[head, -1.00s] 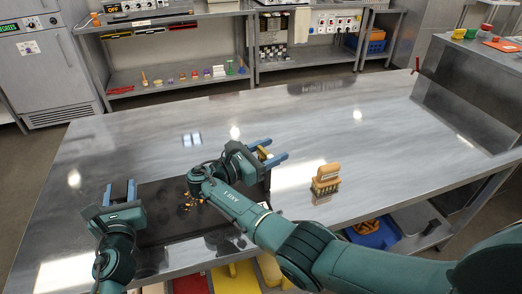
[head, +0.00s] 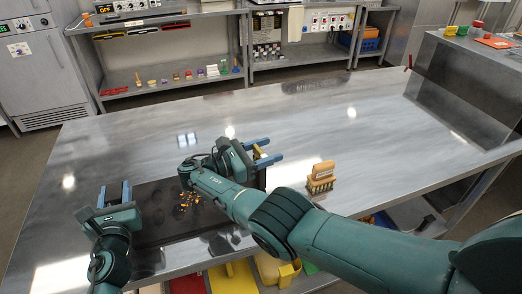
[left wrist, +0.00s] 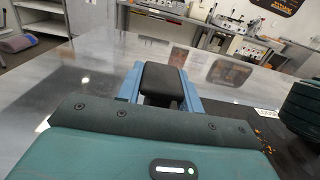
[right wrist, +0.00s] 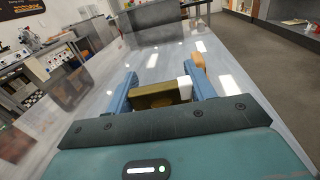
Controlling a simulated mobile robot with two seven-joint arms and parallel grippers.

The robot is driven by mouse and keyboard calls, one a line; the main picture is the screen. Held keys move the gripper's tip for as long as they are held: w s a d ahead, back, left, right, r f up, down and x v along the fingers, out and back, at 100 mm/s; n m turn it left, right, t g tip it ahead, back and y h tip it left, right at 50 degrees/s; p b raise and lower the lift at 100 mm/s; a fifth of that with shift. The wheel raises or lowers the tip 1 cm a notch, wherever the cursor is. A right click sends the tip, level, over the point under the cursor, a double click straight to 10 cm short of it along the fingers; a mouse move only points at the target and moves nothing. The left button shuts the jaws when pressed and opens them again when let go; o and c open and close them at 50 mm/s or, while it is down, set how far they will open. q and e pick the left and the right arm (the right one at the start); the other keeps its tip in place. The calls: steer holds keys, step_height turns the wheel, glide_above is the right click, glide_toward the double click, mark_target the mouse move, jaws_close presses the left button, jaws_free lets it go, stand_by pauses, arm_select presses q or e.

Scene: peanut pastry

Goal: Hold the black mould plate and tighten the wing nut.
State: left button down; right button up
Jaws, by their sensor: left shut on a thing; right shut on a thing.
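The black mould plate (head: 165,225) lies flat near the table's front left, with orange crumbs on it. My left gripper (head: 114,193) is at its left end. In the left wrist view its blue fingers (left wrist: 160,85) are shut on a black block-like part (left wrist: 161,82), which seems to belong to the plate. My right gripper (head: 272,150) is at the plate's far right end. In the right wrist view its fingers (right wrist: 163,88) are shut on a brass-coloured piece (right wrist: 162,96), apparently the wing nut. My right arm hides part of the plate, and the thread is not visible.
A wooden-handled brush (head: 321,177) stands on the table to the right of my right gripper. Yellow and red things (head: 232,276) lie below the front edge. The middle and back of the steel table (head: 330,120) are clear. Shelves (head: 160,75) stand behind.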

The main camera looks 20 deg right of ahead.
steer(key=o, duration=1)
steer(key=shift+s+r, duration=0.1)
steer(key=shift+r, duration=4.9)
